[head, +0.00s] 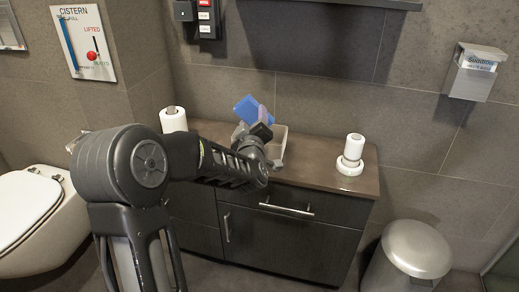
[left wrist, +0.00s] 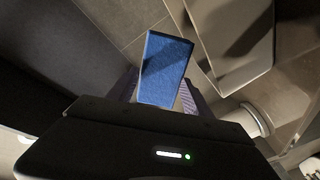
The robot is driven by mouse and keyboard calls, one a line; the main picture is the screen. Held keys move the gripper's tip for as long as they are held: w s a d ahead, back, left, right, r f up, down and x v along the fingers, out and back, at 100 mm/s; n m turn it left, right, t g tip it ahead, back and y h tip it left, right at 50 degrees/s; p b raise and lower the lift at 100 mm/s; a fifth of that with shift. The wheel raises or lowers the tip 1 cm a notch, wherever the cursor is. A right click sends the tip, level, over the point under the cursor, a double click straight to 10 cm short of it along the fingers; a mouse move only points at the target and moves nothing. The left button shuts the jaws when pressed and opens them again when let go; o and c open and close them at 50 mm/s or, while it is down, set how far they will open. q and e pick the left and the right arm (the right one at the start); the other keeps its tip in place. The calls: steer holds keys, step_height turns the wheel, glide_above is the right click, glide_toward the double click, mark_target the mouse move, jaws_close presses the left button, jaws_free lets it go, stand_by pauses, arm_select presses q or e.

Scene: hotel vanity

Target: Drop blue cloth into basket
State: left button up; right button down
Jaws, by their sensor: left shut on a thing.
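A blue cloth (head: 247,108), a flat rectangular block in shape, is held up in my left gripper (head: 262,122), above the vanity top. In the left wrist view the blue cloth (left wrist: 164,68) stands out between the two fingers of my left gripper (left wrist: 157,98), which is shut on it. A light beige basket (head: 279,147) stands on the vanity counter, partly hidden behind my left gripper and wrist. In the head view the cloth is above the basket's back left side. My right gripper does not show.
The dark vanity counter (head: 325,176) has a white roll (head: 173,119) at its left and a white roll on a round base (head: 351,156) at its right. A bin (head: 408,255) stands at the right, a toilet (head: 35,215) at the left. The counter between basket and right roll is clear.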

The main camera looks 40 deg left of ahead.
arm_select(q)
steer(key=o, duration=1.3)
steer(key=shift+c, duration=0.2)
steer(key=shift+s+d, duration=0.1)
steer(key=shift+s, duration=0.05)
steer(key=p+v, duration=0.1)
steer(key=v, duration=0.6)
steer(key=shift+s+d, duration=0.15)
steer(key=shift+s, duration=0.05)
